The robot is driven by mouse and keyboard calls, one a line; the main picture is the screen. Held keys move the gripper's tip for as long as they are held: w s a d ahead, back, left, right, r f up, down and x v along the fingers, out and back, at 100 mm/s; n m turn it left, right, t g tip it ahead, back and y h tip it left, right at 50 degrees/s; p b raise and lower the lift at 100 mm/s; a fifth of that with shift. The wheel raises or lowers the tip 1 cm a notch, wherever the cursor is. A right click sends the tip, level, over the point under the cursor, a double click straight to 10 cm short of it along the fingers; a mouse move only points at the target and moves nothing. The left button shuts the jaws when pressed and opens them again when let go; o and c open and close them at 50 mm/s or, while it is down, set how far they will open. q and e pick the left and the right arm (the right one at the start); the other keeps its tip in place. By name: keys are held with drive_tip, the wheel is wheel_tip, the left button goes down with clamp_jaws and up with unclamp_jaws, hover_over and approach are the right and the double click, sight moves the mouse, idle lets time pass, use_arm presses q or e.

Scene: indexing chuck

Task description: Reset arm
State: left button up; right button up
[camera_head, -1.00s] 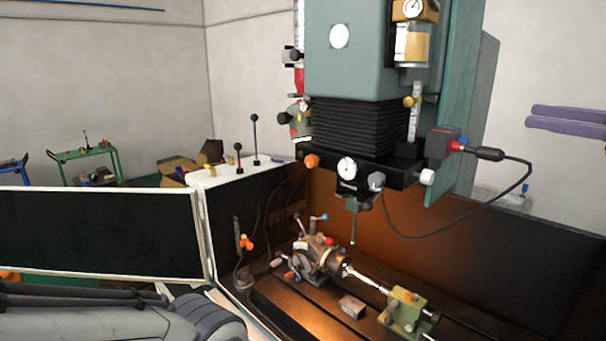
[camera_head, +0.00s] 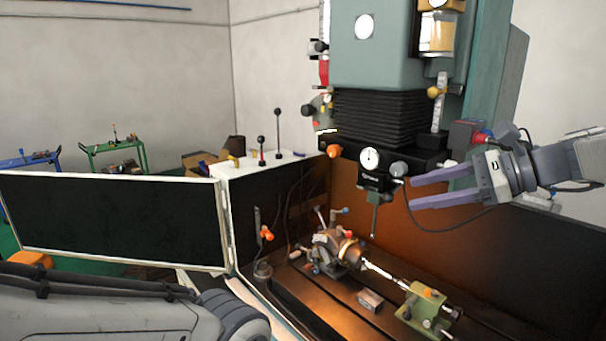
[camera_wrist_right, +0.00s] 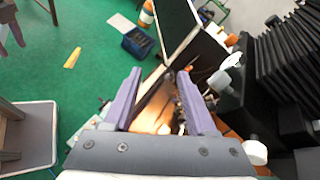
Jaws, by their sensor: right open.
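My right gripper (camera_head: 409,193) reaches in from the right in the head view, beside the machine head and above the work table. Its two purple fingers are apart with nothing between them. The wrist view also shows the fingers open (camera_wrist_right: 160,74). The indexing chuck (camera_head: 338,251) sits on the machine table, below and left of the right gripper, with a shiny bar running from it to a green tailstock (camera_head: 428,308). A grey arm link of mine fills the lower left; my left gripper is out of view.
The machine head (camera_head: 390,55) with black bellows (camera_head: 378,117) and a dial gauge (camera_head: 370,159) hangs close to the right gripper's fingers. A dark guard panel (camera_head: 110,220) stands at the left. Green carts (camera_head: 116,148) stand farther back.

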drive_tip(key=s+a+f+n+g+h+b, duration=0.1)
drive_tip(key=s+a+f+n+g+h, duration=0.15)
drive_tip(key=s+a+f+n, duration=0.45)
drive_tip(key=s+a+f+n+g+h+b, duration=0.15)
drive_tip(key=s+a+f+n+g, duration=0.3)
drive_tip(key=a+f, duration=0.5)
drive_tip(key=s+f+n+h+b, duration=0.2)
drive_tip(key=s+f+n+h, duration=0.4)
drive_tip(key=s+f+n, duration=0.7)
drive_tip(key=shift+s+n, duration=0.65)
drive_tip(key=shift+n, duration=0.4)
